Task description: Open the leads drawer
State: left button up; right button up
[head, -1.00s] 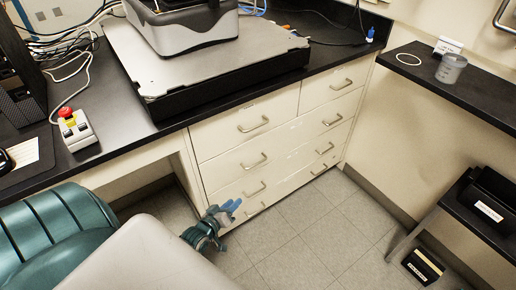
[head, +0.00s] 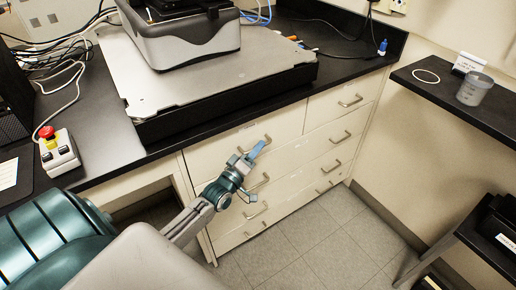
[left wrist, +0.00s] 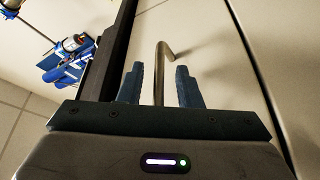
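The cream drawer cabinet (head: 285,145) stands under the black bench, with metal bar handles on several drawer fronts. All fronts look closed; their small labels are unreadable, so I cannot tell which is the leads drawer. My left gripper (head: 257,149) is in front of the upper-left drawer, close to its handle (head: 252,144). In the left wrist view, the two blue fingers of the left gripper (left wrist: 160,82) are apart, with a metal handle (left wrist: 159,72) showing between them. Contact with the handle is not clear. My right gripper is not seen.
A grey plate (head: 210,75) bearing a grey instrument (head: 185,40) sits on the bench above the drawers. A control box with a red button (head: 58,150) is at left. A side shelf (head: 460,95) stands at right. The tiled floor (head: 300,230) before the drawers is clear.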

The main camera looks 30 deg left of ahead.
pick_arm(q)
jog(key=shift+w+r, duration=0.1)
jog(key=shift+w, duration=0.5)
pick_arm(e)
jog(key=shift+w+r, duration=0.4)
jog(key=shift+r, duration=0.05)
pick_arm(q)
grip_shut()
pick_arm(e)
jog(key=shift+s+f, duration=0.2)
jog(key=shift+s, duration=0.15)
pick_arm(q)
jog(key=shift+d, duration=0.1)
